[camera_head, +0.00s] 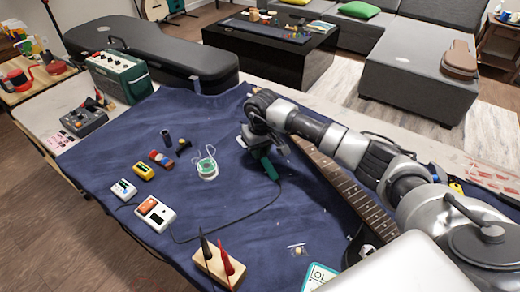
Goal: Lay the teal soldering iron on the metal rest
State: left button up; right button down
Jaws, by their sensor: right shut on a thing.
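My right gripper (258,147) is shut on the teal soldering iron (269,168), over the blue cloth near the middle of the table. The iron's teal handle slants down to the right below the jaws, and a dark cable runs from it. Its tip is hidden by the gripper. A small round stand with a thin wire loop and a pale base (208,172) is left of the gripper, apart from it. It looks like the metal rest, but it is too small to be sure. My left gripper is out of view.
The cable curves to a white box with an orange face (155,213). A wooden block (219,268) holds black and red probes at the front. A guitar neck (340,184) lies right of the gripper. Bare blue cloth (255,225) lies between.

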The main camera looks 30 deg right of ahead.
jog(key=shift+s+f+b, duration=0.2)
jog(key=shift+f+b, duration=0.25)
jog(key=shift+f, duration=0.05)
dwell(0.7)
jog(key=c, duration=0.9)
grip_release()
jog(key=shift+w+d, duration=0.1)
jog(key=shift+r, duration=0.15)
jog(key=r, duration=1)
jog(key=shift+s+r, duration=0.3)
jog(key=shift+r, duration=0.05)
